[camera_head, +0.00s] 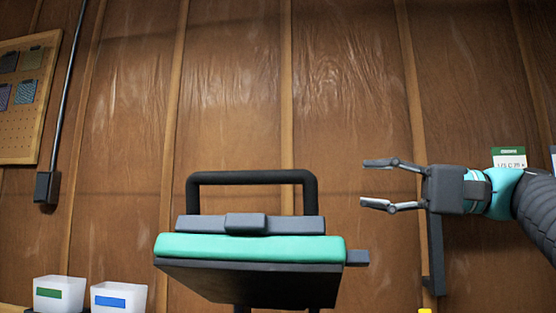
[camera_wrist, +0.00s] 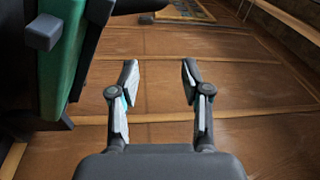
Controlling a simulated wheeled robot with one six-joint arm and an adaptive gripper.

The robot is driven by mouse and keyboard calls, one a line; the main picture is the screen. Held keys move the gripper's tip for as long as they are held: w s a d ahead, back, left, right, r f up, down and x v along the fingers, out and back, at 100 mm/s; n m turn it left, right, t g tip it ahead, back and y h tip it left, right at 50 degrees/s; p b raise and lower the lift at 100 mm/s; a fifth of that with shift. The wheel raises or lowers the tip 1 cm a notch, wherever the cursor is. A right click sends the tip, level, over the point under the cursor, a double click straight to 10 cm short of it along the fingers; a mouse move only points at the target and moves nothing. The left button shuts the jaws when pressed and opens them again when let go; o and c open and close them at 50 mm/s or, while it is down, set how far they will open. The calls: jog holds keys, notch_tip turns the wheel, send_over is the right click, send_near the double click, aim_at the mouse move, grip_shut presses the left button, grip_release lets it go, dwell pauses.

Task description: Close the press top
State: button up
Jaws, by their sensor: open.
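The press top (camera_head: 250,247) is a teal-edged slab with a dark underside, seen from below in the head view. A black bar handle (camera_head: 252,178) rises above it on a grey block. Its teal edge also shows at the left of the wrist view (camera_wrist: 62,60), tilted there. The lower part of the press is cut off by the bottom of the head view. My gripper (camera_head: 370,184) is open and empty, to the right of the handle and apart from it, fingers pointing left. In the wrist view the gripper (camera_wrist: 160,75) has nothing between its fingers.
Two white bins with a green label (camera_head: 45,294) and a blue label (camera_head: 118,299) stand at the lower left. A pegboard (camera_head: 28,110) with swatches hangs on the wood-panelled wall. A green-and-white card (camera_head: 509,158) is behind my arm. Clear space lies between gripper and handle.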

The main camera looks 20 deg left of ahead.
aim_at(296, 177)
jog(key=s+a+m, duration=0.1)
jog(key=a+m, duration=0.4)
jog(key=s+a+m+g+h, duration=0.1)
jog(key=s+a+m, duration=0.1)
jog(key=a+m, duration=0.2)
jog(key=s+a+r+m, duration=0.1)
jog(key=s+a+m, duration=0.1)
jog(key=a+m, duration=0.3)
jog(key=shift+s+a+m+g, duration=0.15)
jog(key=shift+a+m+g, duration=0.05)
jog(key=shift+m, duration=0.55)
jog(key=shift+s+a+m+g, duration=0.1)
jog(key=shift+a+m+g, duration=0.1)
jog(key=shift+m, duration=0.55)
jog(key=shift+d, duration=0.1)
grip_shut()
jog(key=shift+f, duration=0.1)
